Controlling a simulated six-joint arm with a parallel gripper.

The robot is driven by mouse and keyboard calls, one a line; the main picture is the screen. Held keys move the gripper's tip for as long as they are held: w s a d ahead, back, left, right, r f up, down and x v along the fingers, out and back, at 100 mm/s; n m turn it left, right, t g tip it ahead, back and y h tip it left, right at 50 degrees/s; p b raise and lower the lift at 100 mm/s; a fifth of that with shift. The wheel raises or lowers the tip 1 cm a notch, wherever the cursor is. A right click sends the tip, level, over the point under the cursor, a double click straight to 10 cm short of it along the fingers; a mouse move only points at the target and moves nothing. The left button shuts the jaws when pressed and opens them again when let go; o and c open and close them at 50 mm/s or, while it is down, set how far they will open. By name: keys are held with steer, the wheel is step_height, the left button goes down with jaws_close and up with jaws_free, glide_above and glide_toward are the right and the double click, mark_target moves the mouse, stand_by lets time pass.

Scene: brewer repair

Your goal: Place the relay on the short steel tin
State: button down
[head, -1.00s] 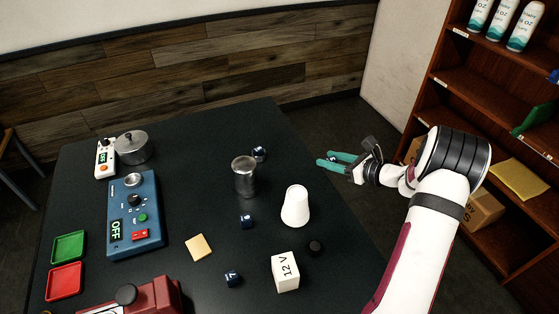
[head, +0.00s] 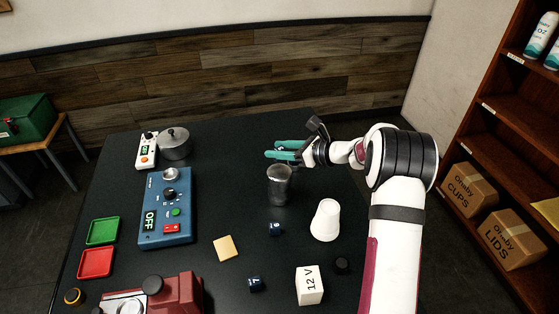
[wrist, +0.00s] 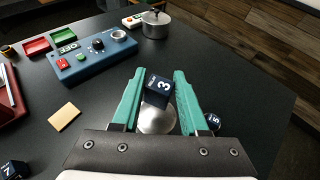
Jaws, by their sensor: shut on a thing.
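My gripper (head: 268,152) is shut on a small dark blue cube marked 3, which I take as the relay (wrist: 158,88); the cube shows between the teal fingers in the wrist view (wrist: 156,72). In the head view the fingers hide most of it.
A dark blue cube (wrist: 212,121) is close beside the tin; others (head: 276,229) (head: 255,284) lie nearer. A lidded pot (head: 174,143) and blue control box (head: 166,208) are left.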

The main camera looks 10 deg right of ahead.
steer(key=shift+f, duration=2)
steer(key=shift+f, duration=0.1)
steer(key=shift+c, duration=2.2)
jaws_free()
